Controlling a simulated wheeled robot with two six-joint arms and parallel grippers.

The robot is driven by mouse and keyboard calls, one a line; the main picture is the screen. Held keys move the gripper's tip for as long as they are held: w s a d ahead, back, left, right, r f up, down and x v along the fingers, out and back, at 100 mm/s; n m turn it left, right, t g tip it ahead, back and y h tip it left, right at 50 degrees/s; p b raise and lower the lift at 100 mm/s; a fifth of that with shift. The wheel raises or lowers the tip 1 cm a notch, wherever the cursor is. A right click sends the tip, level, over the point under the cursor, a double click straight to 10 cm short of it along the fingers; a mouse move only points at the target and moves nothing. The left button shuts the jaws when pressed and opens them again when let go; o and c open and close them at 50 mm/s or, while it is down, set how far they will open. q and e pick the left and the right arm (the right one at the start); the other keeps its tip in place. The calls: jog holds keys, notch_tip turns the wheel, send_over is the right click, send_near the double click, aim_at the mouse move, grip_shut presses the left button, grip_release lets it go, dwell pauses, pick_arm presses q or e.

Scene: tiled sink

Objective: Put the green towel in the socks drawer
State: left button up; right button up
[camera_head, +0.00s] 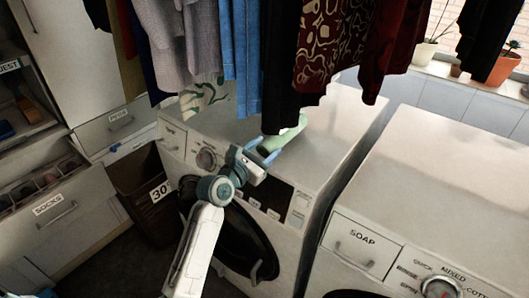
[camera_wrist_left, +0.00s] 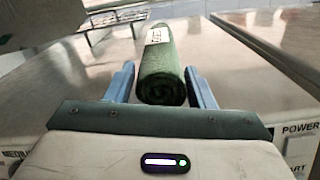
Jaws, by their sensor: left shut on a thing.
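The green towel (camera_head: 287,136) is a tight roll with a white label on top of the left washing machine. In the left wrist view the towel (camera_wrist_left: 161,82) lies lengthwise between the two blue fingers. My left gripper (camera_head: 268,149) is shut on the towel's near end; hanging clothes hide part of the area behind it. The drawer labelled SOCKS (camera_head: 62,216) is pulled open at the far left, with divided compartments holding rolled items. My right gripper does not show.
Clothes (camera_head: 335,45) hang low over the left washing machine (camera_head: 335,120). A dark bin (camera_head: 139,185) marked 30 stands between it and the socks drawer. A second machine (camera_head: 440,180) is at right. Another drawer (camera_head: 117,122) is behind the bin.

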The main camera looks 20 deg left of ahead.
pick_arm(q)
jog(key=shift+f, duration=0.75)
jog(key=shift+f, duration=0.15)
jog(key=o, duration=1)
